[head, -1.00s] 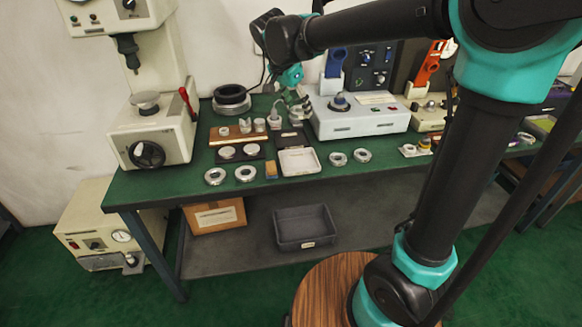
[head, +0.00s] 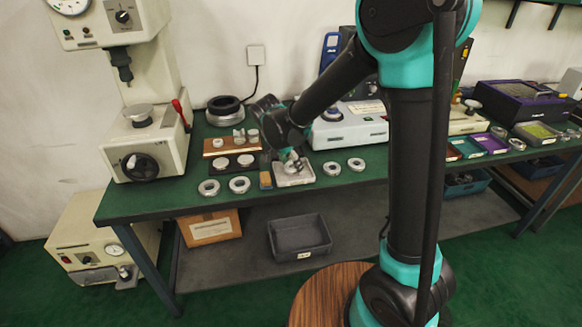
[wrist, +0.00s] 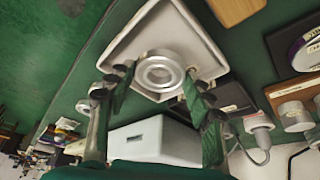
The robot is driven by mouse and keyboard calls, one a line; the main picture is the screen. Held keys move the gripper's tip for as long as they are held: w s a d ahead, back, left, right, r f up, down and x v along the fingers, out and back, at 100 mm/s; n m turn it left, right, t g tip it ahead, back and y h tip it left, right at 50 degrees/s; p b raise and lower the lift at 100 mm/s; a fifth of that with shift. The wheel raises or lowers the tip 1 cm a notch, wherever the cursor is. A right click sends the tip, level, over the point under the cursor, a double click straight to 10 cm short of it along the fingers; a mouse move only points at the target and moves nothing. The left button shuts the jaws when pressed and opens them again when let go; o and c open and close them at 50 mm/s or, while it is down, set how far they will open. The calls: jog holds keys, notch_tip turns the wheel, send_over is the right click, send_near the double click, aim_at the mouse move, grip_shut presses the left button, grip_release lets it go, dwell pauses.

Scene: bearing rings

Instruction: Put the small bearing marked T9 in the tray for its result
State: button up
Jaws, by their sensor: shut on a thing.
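My gripper (wrist: 160,85) is shut on a small silver bearing ring (wrist: 160,72), which sits between its two fingertips in the wrist view. No T9 mark can be read on the ring. The ring is over a pale, shallow square tray (wrist: 128,55); I cannot tell whether it touches the tray floor. In the head view my gripper (head: 291,163) points down at the same pale tray (head: 303,180) near the bench's front edge, and the fingers largely hide the held ring.
Silver rings lie on the green bench on both sides, such as one at the left (head: 208,187) and one at the right (head: 356,164). A wooden block (head: 265,180) is close left of the tray. A white instrument (head: 350,132) stands behind. Coloured trays (head: 490,142) stand farther right.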

jog(key=shift+f, duration=0.7)
jog(key=shift+f, duration=0.1)
jog(key=o, duration=1.5)
jog(key=v, duration=1.2)
jog(key=s+d+f+n+y, duration=0.1)
jog(key=s+d+f, duration=0.3)
jog(key=d, duration=0.5)
jog(key=s+d+f+n+y, duration=0.1)
jog(key=s+d+f+n, duration=0.3)
jog(key=d, duration=0.5)
jog(key=s+d+f+n, duration=0.3)
jog(key=s+d+f, duration=0.1)
jog(key=s+d, duration=0.3)
jog(key=shift+d+t+y, duration=0.4)
jog(key=shift+d, duration=0.7)
